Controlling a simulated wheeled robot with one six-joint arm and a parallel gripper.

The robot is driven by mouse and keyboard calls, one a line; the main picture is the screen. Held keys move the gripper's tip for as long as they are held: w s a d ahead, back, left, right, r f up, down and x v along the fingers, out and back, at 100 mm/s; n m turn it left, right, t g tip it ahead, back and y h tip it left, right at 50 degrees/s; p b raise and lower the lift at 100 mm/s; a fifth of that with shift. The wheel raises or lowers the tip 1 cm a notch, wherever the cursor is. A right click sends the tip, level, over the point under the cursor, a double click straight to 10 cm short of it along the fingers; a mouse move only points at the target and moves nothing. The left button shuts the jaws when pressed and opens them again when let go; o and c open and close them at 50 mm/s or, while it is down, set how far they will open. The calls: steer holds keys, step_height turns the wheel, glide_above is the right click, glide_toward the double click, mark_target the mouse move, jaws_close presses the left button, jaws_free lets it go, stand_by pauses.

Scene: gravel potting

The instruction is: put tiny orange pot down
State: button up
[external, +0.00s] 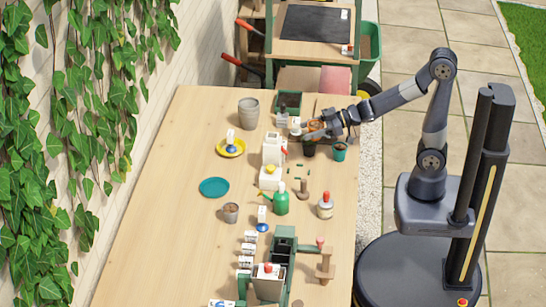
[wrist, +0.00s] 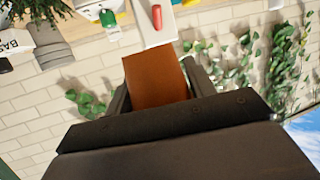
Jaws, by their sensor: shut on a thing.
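The tiny orange pot (wrist: 155,82) shows in the wrist view as a plain orange-brown shape between my gripper's fingers. My gripper (external: 318,131) is shut on it at the far right part of the table in the external view. In that view the pot (external: 315,126) is small and partly hidden by the gripper. A dark pot (external: 309,149) stands just below the gripper in the picture. I cannot tell whether the orange pot touches anything beneath it.
A teal pot (external: 340,151) stands right of the dark pot near the table's right edge. A white bottle-like thing (external: 273,150), a grey pot (external: 248,113) and a green spray bottle (external: 280,202) stand nearby. The wooden table (external: 165,200) is bare along its left side.

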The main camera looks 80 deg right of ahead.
mark_target(332, 195)
steer(key=s+a+f+n+g+y, duration=0.1)
steer(key=s+a+n+g+y, duration=0.1)
steer(key=a, duration=0.5)
steer(key=s+a+f+n+g+y, duration=0.1)
steer(key=s+a+f+n+y, duration=0.1)
steer(key=s+a, duration=0.5)
steer(key=n+y, duration=0.1)
steer(key=y, duration=0.1)
steer(key=shift+n+g+y, duration=0.3)
steer(key=shift+n+g, duration=0.1)
steer(key=shift+s, duration=0.1)
step_height(332, 195, down, 10)
steer(key=b, duration=0.5)
steer(key=shift+r, duration=0.2)
steer(key=shift+f, duration=0.2)
steer(key=o, duration=1)
